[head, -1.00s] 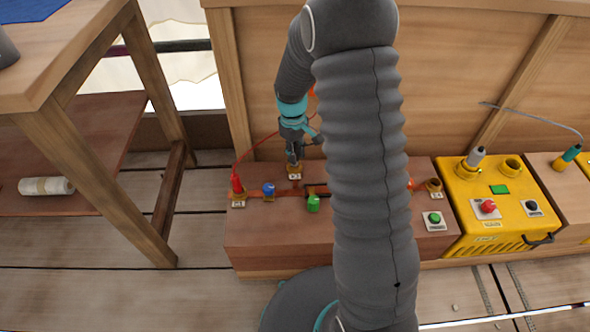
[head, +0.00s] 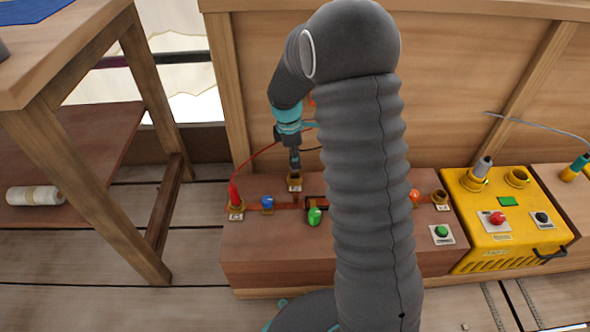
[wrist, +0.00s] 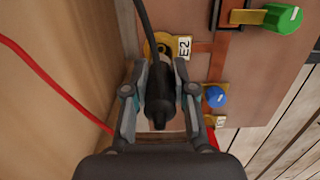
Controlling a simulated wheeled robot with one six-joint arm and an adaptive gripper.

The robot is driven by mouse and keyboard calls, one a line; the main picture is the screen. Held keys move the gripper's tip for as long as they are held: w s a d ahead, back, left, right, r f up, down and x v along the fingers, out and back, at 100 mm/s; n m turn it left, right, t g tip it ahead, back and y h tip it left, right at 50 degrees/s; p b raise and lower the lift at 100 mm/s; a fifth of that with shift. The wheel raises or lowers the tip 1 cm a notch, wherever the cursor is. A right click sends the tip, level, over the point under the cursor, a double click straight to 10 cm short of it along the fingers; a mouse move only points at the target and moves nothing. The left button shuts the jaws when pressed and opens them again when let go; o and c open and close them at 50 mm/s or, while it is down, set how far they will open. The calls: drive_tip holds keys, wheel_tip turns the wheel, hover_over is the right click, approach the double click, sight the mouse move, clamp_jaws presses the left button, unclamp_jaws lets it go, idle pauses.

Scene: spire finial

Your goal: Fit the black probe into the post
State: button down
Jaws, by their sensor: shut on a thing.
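My gripper (head: 295,163) is shut on the black probe (wrist: 158,98), seen between its two fingers in the wrist view. A dark cable runs from the probe toward the top of that view. A brass post (head: 295,178) labelled E2 is just below my gripper in the head view. It also shows in the wrist view (wrist: 150,48), partly behind the cable and beside the fingers. The probe's lower end is hard to make out, and I cannot tell whether it touches the post.
A red probe (head: 234,195) stands in another brass post at the bench's left, with a red cable. A blue knob (head: 267,202) and green knob (head: 314,216) are near. A wooden wall rises behind. A yellow box (head: 510,240) stands right.

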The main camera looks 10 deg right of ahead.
drive_tip(key=shift+f+b, duration=0.3)
drive_tip(key=shift+f, duration=1.75)
drive_tip(key=shift+f, duration=0.3)
drive_tip(key=c, duration=0.9)
unclamp_jaws()
drive_tip(key=shift+c, duration=0.2)
drive_tip(key=shift+r, duration=0.1)
